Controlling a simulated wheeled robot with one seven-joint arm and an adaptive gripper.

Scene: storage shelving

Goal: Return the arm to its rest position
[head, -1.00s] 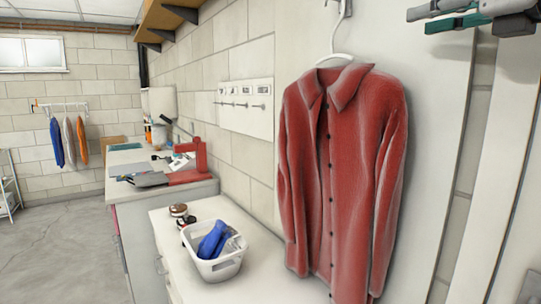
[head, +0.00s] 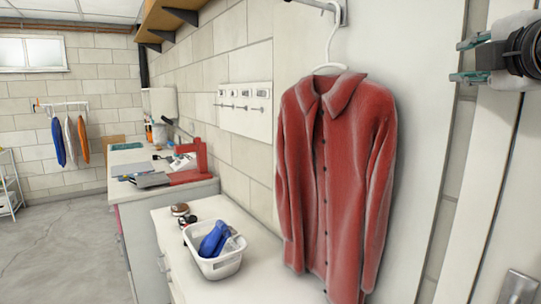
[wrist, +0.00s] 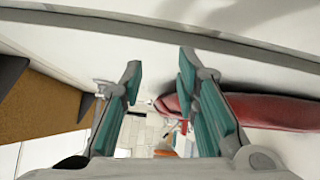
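My gripper (head: 460,61) is at the upper right of the head view, to the right of a red shirt and apart from it. The wrist view shows its two teal-padded fingers (wrist: 158,62) spread wide with nothing between them. The long-sleeved red shirt (head: 335,180) hangs from a white hanger (head: 330,45) on a wall hook (head: 338,12). Part of the red shirt also shows in the wrist view (wrist: 270,110), to the right of and behind the right finger. Most of my arm is out of view.
A white counter (head: 180,225) below holds a white basket (head: 225,268) with a blue bottle (head: 213,240). A red stand (head: 198,160) is on the farther counter. A wooden shelf (head: 165,15) juts from the wall above. Open floor (head: 60,240) lies at left.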

